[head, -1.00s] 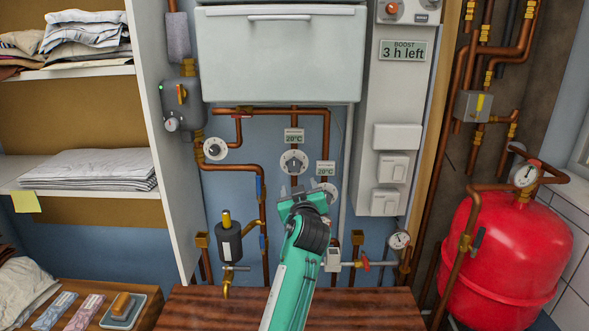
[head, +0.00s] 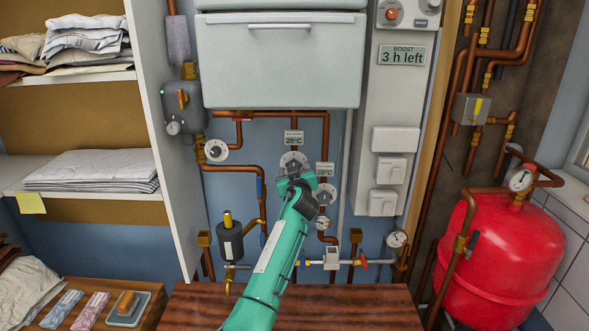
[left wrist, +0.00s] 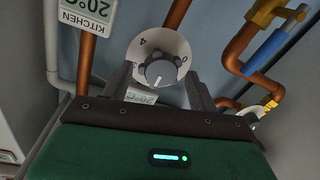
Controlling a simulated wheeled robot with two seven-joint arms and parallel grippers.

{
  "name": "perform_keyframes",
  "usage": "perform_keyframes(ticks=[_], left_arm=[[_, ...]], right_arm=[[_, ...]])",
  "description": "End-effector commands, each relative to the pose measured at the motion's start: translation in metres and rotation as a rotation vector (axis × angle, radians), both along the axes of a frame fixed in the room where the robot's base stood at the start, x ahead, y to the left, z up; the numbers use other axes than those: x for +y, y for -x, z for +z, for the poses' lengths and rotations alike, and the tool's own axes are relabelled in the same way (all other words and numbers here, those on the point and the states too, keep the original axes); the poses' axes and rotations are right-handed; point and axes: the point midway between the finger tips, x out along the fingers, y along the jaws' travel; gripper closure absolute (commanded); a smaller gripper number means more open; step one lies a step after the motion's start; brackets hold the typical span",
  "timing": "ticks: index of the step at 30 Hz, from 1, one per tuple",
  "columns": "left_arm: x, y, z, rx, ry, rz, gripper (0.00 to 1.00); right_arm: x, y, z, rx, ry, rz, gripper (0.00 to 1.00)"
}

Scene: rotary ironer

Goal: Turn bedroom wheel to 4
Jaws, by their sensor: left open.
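The middle white wheel (head: 293,161) sits on a copper pipe under the boiler, below a 20°C label (head: 293,137). Its name is too small to read. My left gripper (head: 299,177) is raised in front of its lower edge. In the left wrist view the wheel (left wrist: 160,56) shows a dark knob and the marks 0 and 4, appearing upside down. My left gripper (left wrist: 165,84) is open, its fingers on either side of the knob's near part; contact cannot be told. A 20°C label (left wrist: 141,96) is partly hidden behind the gripper. My right gripper is not in view.
Another wheel (head: 326,194) is close at the right, partly behind my gripper, with the KITCHEN label (left wrist: 91,20). A third wheel (head: 216,150) is at the left. Copper pipes and a dark cylinder valve (head: 228,243) surround the area. A wooden top (head: 350,305) lies below.

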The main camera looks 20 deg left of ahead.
Motion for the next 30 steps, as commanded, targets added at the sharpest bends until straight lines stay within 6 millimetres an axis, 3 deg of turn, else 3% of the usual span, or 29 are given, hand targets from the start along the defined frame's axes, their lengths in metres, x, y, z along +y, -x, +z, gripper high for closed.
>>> perform_keyframes(ticks=[10,17,30], left_arm=[[0.001,-0.002,0.0,0.0,-0.001,0.0,0.4],[0.001,-0.002,0.0,0.0,-0.001,0.0,0.84],[0.001,-0.002,-0.003,0.024,-0.086,0.0,0.84]], right_arm=[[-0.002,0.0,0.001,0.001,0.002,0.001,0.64],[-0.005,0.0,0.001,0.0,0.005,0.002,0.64],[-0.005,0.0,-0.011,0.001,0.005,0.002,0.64]])
